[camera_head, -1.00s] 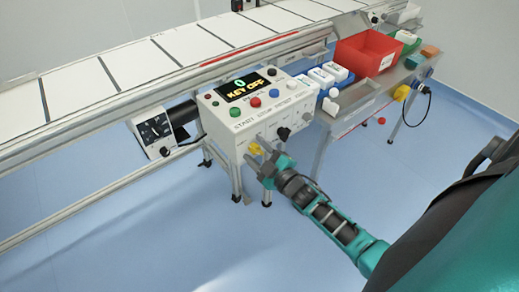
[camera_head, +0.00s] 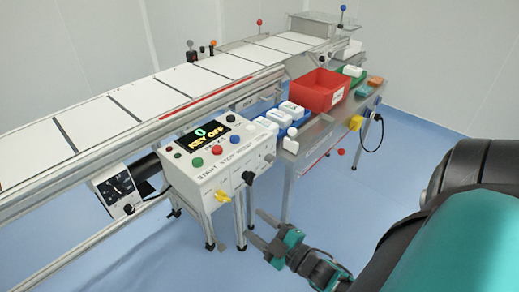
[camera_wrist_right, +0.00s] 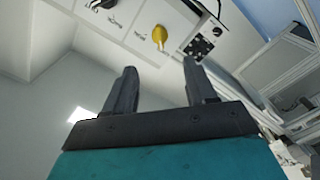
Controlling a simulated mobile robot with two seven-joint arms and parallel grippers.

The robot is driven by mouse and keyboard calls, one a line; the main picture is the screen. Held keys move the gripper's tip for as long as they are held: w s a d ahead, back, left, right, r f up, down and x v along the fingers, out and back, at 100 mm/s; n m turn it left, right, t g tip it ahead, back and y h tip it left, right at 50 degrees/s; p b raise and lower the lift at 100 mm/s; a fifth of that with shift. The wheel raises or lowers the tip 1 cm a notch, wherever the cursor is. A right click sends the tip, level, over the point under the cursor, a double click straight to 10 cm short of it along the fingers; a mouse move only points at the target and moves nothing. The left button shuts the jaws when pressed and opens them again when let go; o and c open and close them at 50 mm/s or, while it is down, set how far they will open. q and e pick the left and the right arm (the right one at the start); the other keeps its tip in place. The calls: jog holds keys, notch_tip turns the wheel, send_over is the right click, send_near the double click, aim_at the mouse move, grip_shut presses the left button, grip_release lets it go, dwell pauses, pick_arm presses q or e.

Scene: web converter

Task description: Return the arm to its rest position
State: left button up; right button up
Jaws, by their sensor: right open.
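My right gripper (camera_head: 260,228) is in the lower middle of the head view, in front of and below the control box. Its two fingers (camera_wrist_right: 155,88) stand apart with nothing between them in the right wrist view. The white control box (camera_head: 218,160) has a display reading "KEY OFF", coloured buttons and, on its front, a yellow knob (camera_head: 222,196) and a black knob (camera_head: 248,177). The yellow knob also shows beyond the fingers in the right wrist view (camera_wrist_right: 159,35). The gripper is apart from the box. My left gripper is not in view.
The conveyor (camera_head: 150,92) runs along behind the box. To the right, a side table (camera_head: 318,140) carries a red bin (camera_head: 318,92), white containers and a green tray. A small dial box (camera_head: 119,190) hangs at the left. Blue floor (camera_head: 345,215) is open in front.

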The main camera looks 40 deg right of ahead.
dwell(0.5)
jog(key=s+a+f+m+g, duration=0.1)
jog(key=a+m+g, duration=0.2)
jog(key=a, duration=0.3)
jog(key=shift+m+h, duration=0.3)
jog(key=shift+m, duration=0.3)
jog(key=s+a+m+g, duration=0.1)
jog(key=a, duration=0.1)
jog(key=s+a+m+g, duration=0.1)
jog(key=a, duration=0.1)
jog(key=s+a+m+g+y, duration=0.1)
jog(key=s+a+g, duration=0.1)
jog(key=a, duration=0.1)
jog(key=shift+f+p, duration=0.35)
